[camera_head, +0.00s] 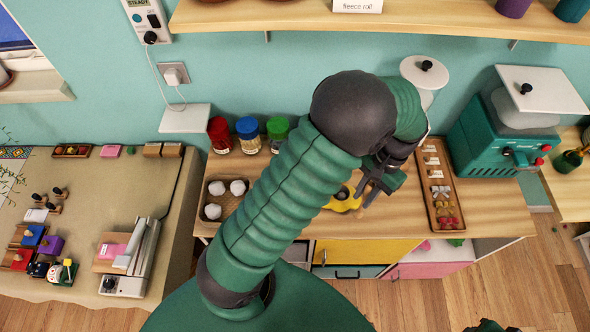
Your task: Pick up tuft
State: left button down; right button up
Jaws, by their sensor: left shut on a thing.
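White fluffy tufts (238,187) sit in a brown tray (225,178) at the left of the wooden worktop, partly behind my arm. My left arm reaches across the worktop. Its dark gripper (368,192) points down beside and over a yellow object (342,203) near the middle of the worktop. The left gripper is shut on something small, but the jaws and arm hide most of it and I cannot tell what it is. My right gripper is not seen; only a dark green bit of my body shows at the bottom edge.
Red, blue and green-lidded jars (248,136) stand behind the tufts. A long wooden tray (441,188) of small items lies right of the gripper. A green machine (500,140) stands at the back right. A shelf (400,18) overhangs the back.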

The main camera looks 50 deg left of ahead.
aim_at(213, 211)
jog(key=k+u, duration=0.15)
jog(key=u, duration=0.25)
jog(key=k+u, duration=0.2)
jog(key=u, duration=0.15)
jog(key=k+u, duration=0.15)
jog(key=u, duration=0.25)
